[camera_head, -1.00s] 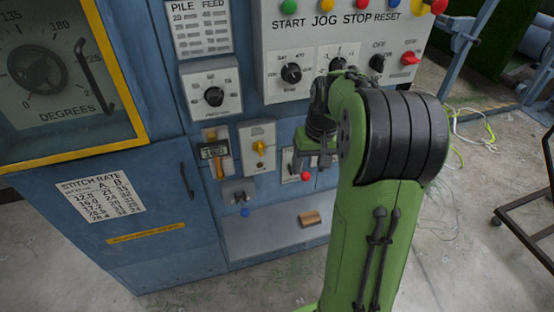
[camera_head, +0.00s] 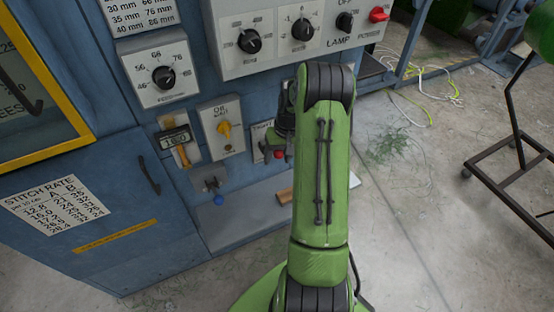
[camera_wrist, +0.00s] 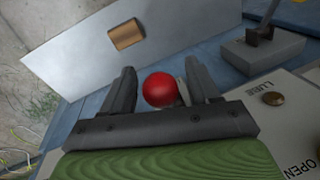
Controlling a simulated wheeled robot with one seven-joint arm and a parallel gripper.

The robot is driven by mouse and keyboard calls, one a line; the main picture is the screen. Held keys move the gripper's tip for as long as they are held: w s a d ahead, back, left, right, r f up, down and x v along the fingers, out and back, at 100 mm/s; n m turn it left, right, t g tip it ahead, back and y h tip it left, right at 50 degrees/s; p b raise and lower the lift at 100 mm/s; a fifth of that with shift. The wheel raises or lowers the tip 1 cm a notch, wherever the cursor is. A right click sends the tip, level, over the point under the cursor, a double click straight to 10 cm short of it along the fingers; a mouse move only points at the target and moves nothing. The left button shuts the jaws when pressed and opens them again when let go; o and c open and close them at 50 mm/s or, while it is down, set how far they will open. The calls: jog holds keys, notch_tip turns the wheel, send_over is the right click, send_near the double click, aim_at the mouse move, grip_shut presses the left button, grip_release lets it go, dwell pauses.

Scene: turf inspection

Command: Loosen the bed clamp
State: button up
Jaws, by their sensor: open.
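The bed clamp looks to be the lever with a red ball knob (camera_head: 280,154) on a small pale plate (camera_head: 259,136) marked TIGHT, low on the blue cabinet. In the wrist view the red knob (camera_wrist: 160,90) sits between the two dark fingers of my gripper (camera_wrist: 161,82). A plate marked OPEN (camera_wrist: 297,170) shows at lower right there. In the head view my green arm hides most of the gripper and part of the plate.
A grey shelf (camera_head: 240,216) with a wooden block (camera_head: 285,195) lies below the controls. Cables lie on the floor at right; a dark frame (camera_head: 500,190) stands beyond.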

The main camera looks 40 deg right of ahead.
jog(key=shift+a+f, duration=0.1)
jog(key=shift+f, duration=0.4)
grip_shut()
